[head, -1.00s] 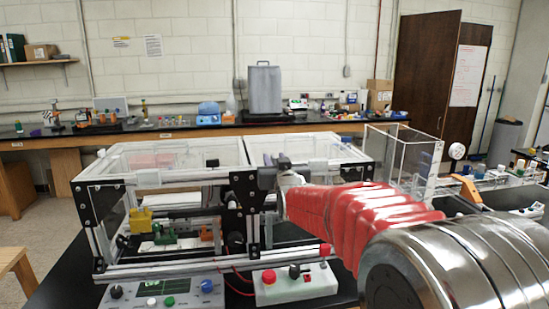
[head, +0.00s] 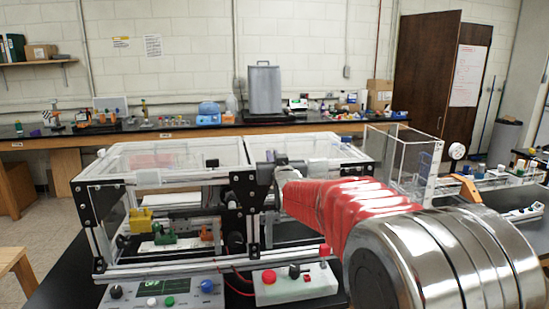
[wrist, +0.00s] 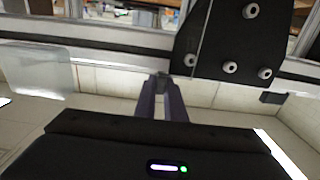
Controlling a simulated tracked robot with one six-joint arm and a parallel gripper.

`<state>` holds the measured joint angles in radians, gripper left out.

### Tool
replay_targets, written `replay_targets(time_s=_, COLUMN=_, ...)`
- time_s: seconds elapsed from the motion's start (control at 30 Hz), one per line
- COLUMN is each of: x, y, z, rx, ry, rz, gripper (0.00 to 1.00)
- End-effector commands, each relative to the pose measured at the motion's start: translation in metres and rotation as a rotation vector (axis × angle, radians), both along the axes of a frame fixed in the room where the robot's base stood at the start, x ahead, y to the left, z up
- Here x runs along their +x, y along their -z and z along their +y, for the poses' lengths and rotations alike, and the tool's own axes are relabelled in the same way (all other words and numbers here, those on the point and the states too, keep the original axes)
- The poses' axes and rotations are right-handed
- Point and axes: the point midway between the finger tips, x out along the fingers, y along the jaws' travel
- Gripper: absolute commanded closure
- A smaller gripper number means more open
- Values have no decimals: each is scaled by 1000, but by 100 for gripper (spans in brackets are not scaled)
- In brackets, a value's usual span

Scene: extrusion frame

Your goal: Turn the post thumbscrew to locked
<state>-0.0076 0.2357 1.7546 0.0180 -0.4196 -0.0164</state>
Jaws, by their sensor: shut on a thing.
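My gripper (head: 264,172) is at the middle post (head: 240,215) of the extrusion frame, just right of the post's black plate (head: 244,190). In the wrist view its two fingers (wrist: 163,80) are close together, with their tips at the lower edge of a frame beam (wrist: 100,42), left of a black bolted plate (wrist: 228,40). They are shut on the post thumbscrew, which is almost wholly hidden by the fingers. I cannot read its locked or unlocked position.
A control box with a red button (head: 269,277) and a panel with a screen (head: 165,290) stand in front of the frame. Clear panels cover the frame's top. A clear box (head: 400,160) stands to the right. My arm fills the lower right.

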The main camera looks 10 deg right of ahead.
Motion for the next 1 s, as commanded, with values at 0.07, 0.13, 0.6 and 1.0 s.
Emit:
replay_targets(time_s=0.07, x=0, y=0, z=0, rx=0, ry=0, rz=0, gripper=100)
replay_targets(time_s=0.13, x=0, y=0, z=0, rx=0, ry=0, rz=0, gripper=100)
replay_targets(time_s=0.6, x=0, y=0, z=-1, rx=1, ry=13, rz=0, gripper=100)
replay_targets(time_s=1.0, x=0, y=0, z=0, rx=2, ry=77, rz=1, gripper=100)
